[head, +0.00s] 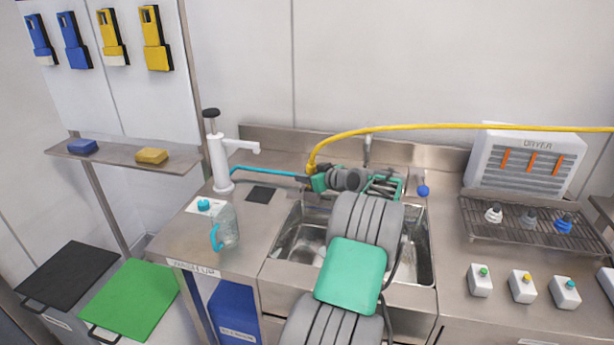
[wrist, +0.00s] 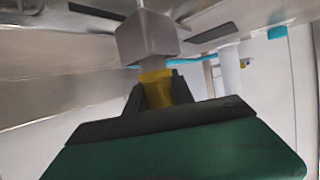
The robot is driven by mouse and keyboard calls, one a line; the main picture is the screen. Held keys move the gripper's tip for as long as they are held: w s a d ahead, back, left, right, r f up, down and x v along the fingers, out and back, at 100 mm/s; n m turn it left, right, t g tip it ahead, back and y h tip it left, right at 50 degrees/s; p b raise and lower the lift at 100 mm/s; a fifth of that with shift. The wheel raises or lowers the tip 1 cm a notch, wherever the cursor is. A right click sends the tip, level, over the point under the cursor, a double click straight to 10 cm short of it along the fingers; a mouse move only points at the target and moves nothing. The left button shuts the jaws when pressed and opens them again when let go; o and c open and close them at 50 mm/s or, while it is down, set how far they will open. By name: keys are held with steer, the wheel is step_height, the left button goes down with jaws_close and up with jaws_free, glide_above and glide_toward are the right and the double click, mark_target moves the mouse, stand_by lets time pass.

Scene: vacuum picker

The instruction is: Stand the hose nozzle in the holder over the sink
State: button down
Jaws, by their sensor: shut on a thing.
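The yellow hose nozzle (head: 312,166) is at the left end of the yellow hose, above the back left of the sink (head: 306,245). My gripper (head: 309,182) is shut on it. In the wrist view the dark fingers of my gripper (wrist: 163,88) pinch the yellow nozzle (wrist: 156,88). A grey metal block (wrist: 147,38), which looks like the holder, is right beyond the nozzle there. The nozzle's far end appears to meet the block's underside, but I cannot tell whether it is seated inside. My arm hides part of the sink.
The yellow hose (head: 440,127) arches off to the right. A white pump (head: 217,155) with a teal tube (head: 268,172) stands left of the sink. A clear jug (head: 228,228) is on the left counter. A dryer (head: 525,160) and rack (head: 530,225) are at right.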

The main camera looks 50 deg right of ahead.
steer(key=shift+f, duration=0.2)
steer(key=c, duration=1.1)
jaws_free()
steer(key=shift+r, duration=0.1)
steer(key=shift+r, duration=0.2)
steer(key=b+v, duration=0.1)
steer(key=v, duration=1.1)
steer(key=shift+f, duration=0.15)
